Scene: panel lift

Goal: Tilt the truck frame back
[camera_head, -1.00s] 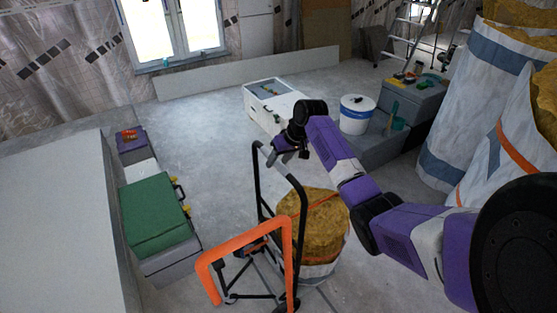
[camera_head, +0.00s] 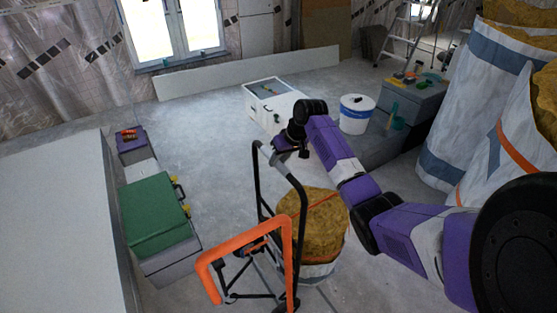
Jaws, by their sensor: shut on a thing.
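The truck frame (camera_head: 257,180) is a black tubular hand truck with an orange looped part (camera_head: 240,246) at its near lower side. It stands in the lower middle of the head view. My gripper (camera_head: 272,152) is at the top bar of the frame, shut on it; the fingertips are small and partly hidden by my wrist. A roll of yellow-brown insulation (camera_head: 318,222) in a pale wrapper stands just behind and right of the frame. The frame's lower right side overlaps the roll in the picture, so I cannot tell whether they touch.
A green case (camera_head: 153,212) on a grey box is at left, beside a large pale panel (camera_head: 55,225). A white box (camera_head: 268,103), a white bucket (camera_head: 356,113) and a grey chest (camera_head: 412,100) stand beyond. Tall wrapped rolls (camera_head: 462,110) are at right. Floor is clear left of the frame.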

